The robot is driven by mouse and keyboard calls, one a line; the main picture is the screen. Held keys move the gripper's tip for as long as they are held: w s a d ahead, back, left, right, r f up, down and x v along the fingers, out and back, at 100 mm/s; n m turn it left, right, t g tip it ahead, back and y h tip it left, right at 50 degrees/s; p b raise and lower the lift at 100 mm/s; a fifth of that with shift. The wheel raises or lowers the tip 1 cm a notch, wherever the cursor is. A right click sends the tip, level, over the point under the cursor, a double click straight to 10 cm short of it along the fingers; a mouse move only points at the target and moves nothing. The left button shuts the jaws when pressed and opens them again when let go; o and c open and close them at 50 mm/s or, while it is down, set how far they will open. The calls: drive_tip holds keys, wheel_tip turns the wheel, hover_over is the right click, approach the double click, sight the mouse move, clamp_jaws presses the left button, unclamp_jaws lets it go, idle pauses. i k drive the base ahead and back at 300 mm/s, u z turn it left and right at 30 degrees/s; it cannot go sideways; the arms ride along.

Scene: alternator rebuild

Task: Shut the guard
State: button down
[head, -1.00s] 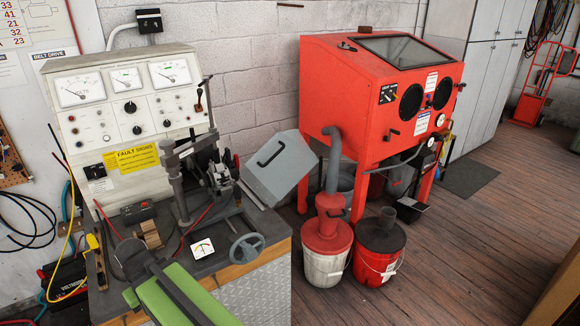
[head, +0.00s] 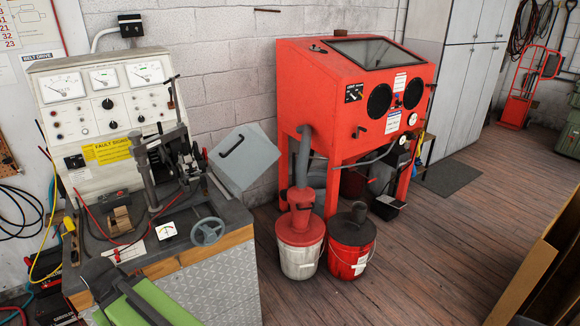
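The guard (head: 245,158) is a light grey metal cover with a black bar handle. It stands tilted out at the right end of the test bench (head: 222,262), swung away from the dark clamp and drive parts (head: 184,160), which are exposed. My green and dark arm shows at the bottom left, in front of the bench. The dark end of what shows is near the bench's front left edge, well apart from the guard. I cannot make out gripper fingers there, nor whether they hold anything.
A handwheel (head: 207,231) sticks out at the bench front. A tall metal post (head: 147,178) stands on the bench left of the clamp. A red blasting cabinet (head: 355,95) and two buckets (head: 350,250) stand to the right. A wooden edge (head: 535,265) is at lower right. Floor between is clear.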

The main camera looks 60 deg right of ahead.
sight(251, 140)
drive_tip(key=k, duration=0.85)
drive_tip(key=z, duration=0.6)
drive_tip(key=i, duration=1)
drive_tip(key=u, duration=0.05)
